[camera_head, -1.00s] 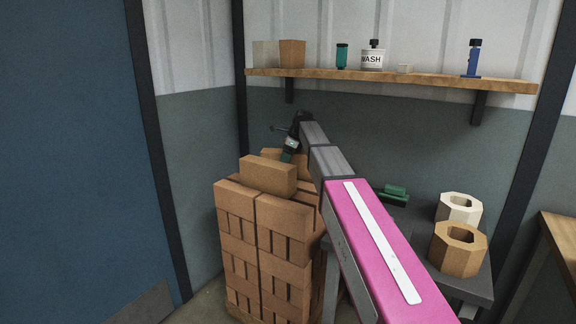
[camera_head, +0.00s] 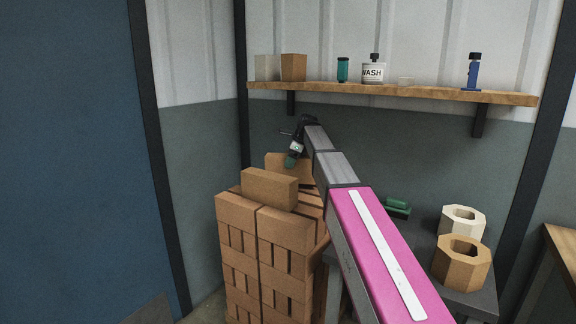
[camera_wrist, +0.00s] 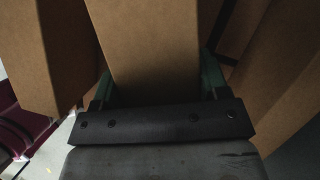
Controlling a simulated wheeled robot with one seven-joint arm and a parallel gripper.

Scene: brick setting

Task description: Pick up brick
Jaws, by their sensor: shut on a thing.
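A brown brick (camera_head: 284,164) is at the back of the brick stack's top. My gripper (camera_head: 293,160) reaches it from above. In the wrist view the green fingers of my gripper (camera_wrist: 158,88) are shut on both sides of the brick (camera_wrist: 150,45). Whether the brick is clear of the stack cannot be told. Another brown brick (camera_head: 269,188) lies on top of the stack, in front of the held one. The stack (camera_head: 265,255) has several layers of brown bricks.
A wooden shelf (camera_head: 400,95) with bottles and small blocks hangs on the wall above. A grey table (camera_head: 470,295) at the right carries a cream octagonal ring (camera_head: 461,211), a tan one (camera_head: 447,268) and a green object (camera_head: 397,207). A blue panel (camera_head: 65,170) stands at left.

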